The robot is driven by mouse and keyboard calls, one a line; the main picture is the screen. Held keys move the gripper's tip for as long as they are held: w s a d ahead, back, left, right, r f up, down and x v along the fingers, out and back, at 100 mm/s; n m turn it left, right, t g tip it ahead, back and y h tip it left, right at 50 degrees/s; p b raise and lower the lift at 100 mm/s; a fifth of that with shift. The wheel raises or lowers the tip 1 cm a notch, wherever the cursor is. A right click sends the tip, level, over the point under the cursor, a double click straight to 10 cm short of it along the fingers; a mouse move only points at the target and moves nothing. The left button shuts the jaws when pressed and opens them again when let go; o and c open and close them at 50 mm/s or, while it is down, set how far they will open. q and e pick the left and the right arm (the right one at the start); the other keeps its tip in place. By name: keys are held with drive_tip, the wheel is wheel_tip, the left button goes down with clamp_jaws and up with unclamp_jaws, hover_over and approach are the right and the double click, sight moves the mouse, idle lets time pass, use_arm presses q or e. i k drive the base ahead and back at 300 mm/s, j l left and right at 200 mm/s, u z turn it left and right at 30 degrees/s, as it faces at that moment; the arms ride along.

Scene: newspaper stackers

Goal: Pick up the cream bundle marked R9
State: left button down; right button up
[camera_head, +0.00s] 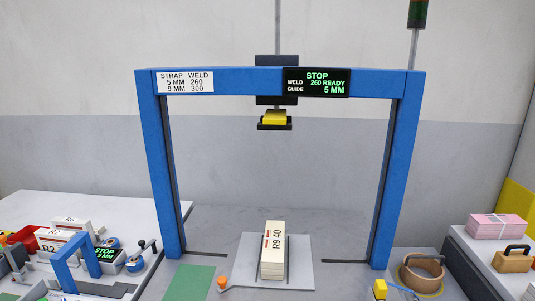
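The cream bundle marked R9 40 (272,252) is a stack with a red mark on its top label. It sits on a light grey plate (302,272), inside the opening of a tall blue frame (152,165) as seen from here. Nothing is touching it from above. Neither of my grippers shows in the head view.
A black-and-yellow press head (275,120) hangs above the bundle. An orange knob (222,282) stands at the plate's left corner. A green mat (190,283) lies left. Other cream bundles (52,238) and a small blue frame (62,268) are far left; a pink bundle (497,226) is right.

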sight(272, 259)
drive_tip(key=i+j, duration=0.1)
drive_tip(key=j, duration=0.25)
drive_tip(key=i+j, duration=0.1)
drive_tip(key=j, duration=0.25)
drive_tip(key=i+j, duration=0.1)
drive_tip(key=j, duration=0.25)
drive_tip(key=i+j, duration=0.1)
drive_tip(key=j, duration=0.2)
